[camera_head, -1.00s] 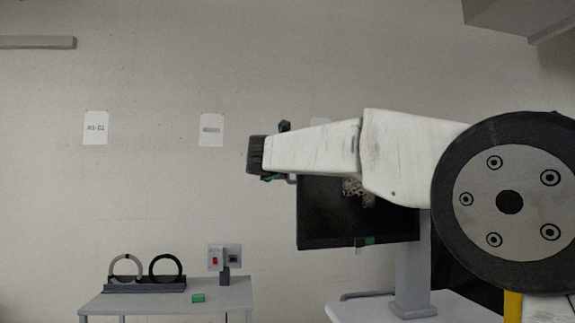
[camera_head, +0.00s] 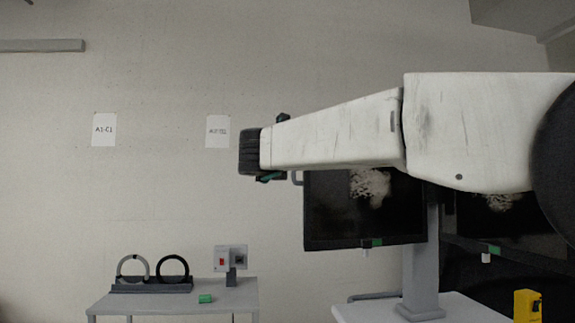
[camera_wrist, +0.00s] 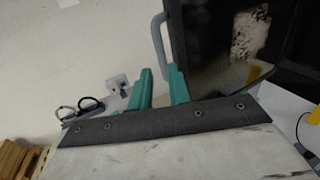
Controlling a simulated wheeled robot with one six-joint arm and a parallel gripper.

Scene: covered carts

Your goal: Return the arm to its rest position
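My white arm reaches across the right half of the head view, with its dark wrist end pointing left. My gripper (camera_wrist: 159,69) shows in the wrist view as two green fingers standing apart with nothing between them. In the head view only a bit of green shows below the wrist end, in front of the wall and just left of a dark screen (camera_head: 320,215). The arm hides the screen's upper edge. The gripper appears apart from the screen and its grey handle (camera_wrist: 158,40).
A grey table (camera_head: 130,301) at lower left bears a rack with two rings (camera_head: 150,287), a switch box (camera_head: 230,258) and a green block (camera_head: 205,298). A grey post (camera_head: 420,270) stands on a white cart top (camera_head: 380,314). A yellow object (camera_head: 527,304) stands at lower right.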

